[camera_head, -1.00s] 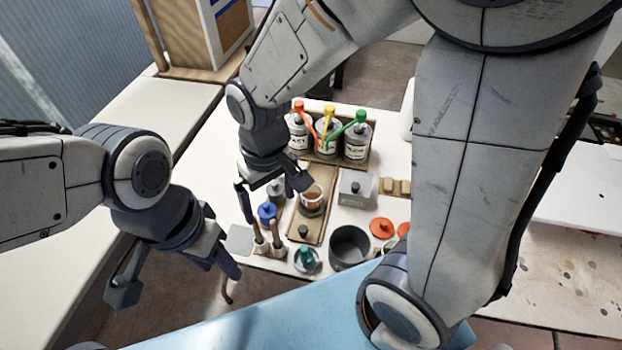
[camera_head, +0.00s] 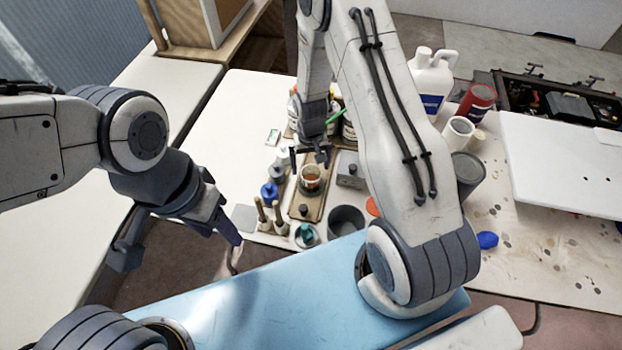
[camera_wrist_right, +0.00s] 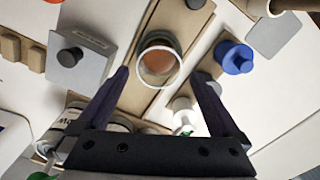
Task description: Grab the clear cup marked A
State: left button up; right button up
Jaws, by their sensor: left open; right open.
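A clear cup (camera_head: 311,179) with amber-brown contents stands upright on a wooden board (camera_head: 298,207) in the head view. The cup also shows in the right wrist view (camera_wrist_right: 159,66), seen from above between the fingers; no letter A can be read on it. My right gripper (camera_head: 312,160) is open just behind the cup, its fingers pointing toward it. In the right wrist view its fingertips (camera_wrist_right: 158,72) lie either side of the cup and do not visibly touch it. My left gripper (camera_head: 182,250) is open and empty off the table's front edge, at the left.
Labelled bottles stand behind, partly hidden by my right arm. A grey box (camera_head: 350,170), a blue-lidded jar (camera_head: 270,192), a dark pot (camera_head: 346,221), a teal-topped jar (camera_head: 306,235) and brush handles (camera_head: 271,217) crowd round the board. The table's left part is clear.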

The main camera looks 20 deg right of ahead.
aim_at(311, 174)
notch_tip(311, 174, down, 4)
jog(key=shift+f+p, duration=0.25)
jog(key=shift+p, duration=0.65)
jog(key=shift+f, duration=0.4)
jog(key=c, duration=1.4)
jog(key=shift+w+r, duration=0.1)
jog(key=shift+r, duration=0.1)
